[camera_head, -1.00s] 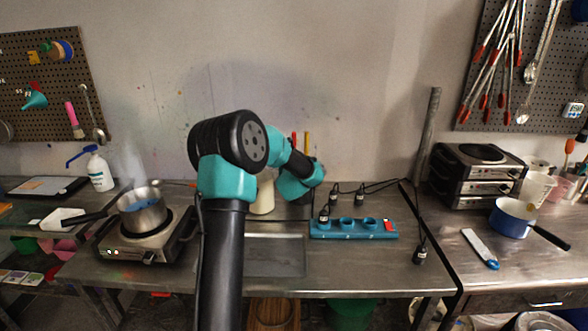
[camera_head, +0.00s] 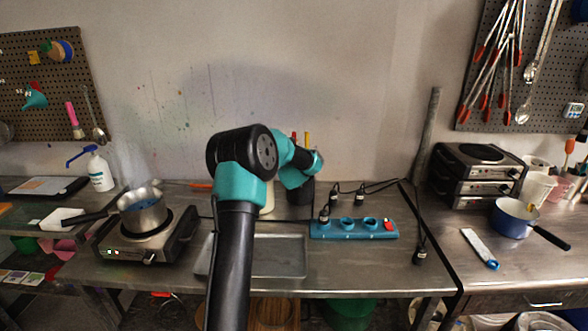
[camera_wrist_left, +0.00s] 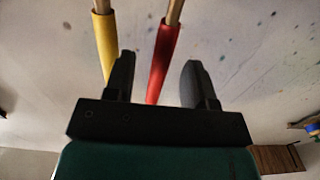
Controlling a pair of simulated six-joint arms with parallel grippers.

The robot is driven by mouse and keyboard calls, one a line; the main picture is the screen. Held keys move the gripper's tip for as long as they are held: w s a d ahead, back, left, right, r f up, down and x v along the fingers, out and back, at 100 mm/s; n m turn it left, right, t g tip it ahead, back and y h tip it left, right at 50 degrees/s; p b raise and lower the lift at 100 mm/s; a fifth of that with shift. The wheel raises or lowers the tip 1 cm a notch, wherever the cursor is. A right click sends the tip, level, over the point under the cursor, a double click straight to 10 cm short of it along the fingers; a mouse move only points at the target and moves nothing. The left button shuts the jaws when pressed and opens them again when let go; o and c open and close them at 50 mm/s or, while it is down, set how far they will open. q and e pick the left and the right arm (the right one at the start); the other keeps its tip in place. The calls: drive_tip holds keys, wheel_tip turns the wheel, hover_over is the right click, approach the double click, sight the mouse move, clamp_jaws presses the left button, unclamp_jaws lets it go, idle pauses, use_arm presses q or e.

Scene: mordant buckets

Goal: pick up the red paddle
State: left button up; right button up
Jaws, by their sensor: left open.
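The red paddle's red handle (camera_wrist_left: 164,58) rises between the two fingers of my left gripper (camera_wrist_left: 157,72) in the left wrist view, nearer the left finger; I cannot tell whether it touches. My left gripper is open. A yellow handle (camera_wrist_left: 105,42) stands to the left, partly behind the left finger. In the head view, the red handle's tip (camera_head: 294,136) and the yellow handle's tip (camera_head: 307,138) show above my wrist. Their lower parts are hidden by it. A dark container (camera_head: 300,196) stands below my wrist. My left gripper's fingers are hidden in the head view.
A shallow metal tray (camera_head: 290,273) lies in front. A teal socket strip (camera_head: 354,229) with plugs and cables is to its right. A hot plate (camera_head: 145,250) with a saucepan (camera_head: 143,214) stands left. A pale bottle, partly hidden by my arm, stands beside the dark container.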

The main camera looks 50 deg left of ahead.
use_arm(q)
drive_tip(key=x, duration=0.4)
drive_tip(key=shift+a+f, duration=0.1)
idle(0.4)
clamp_jaws()
idle(0.4)
wheel_tip(320, 180, up, 18)
idle(0.7)
idle(0.6)
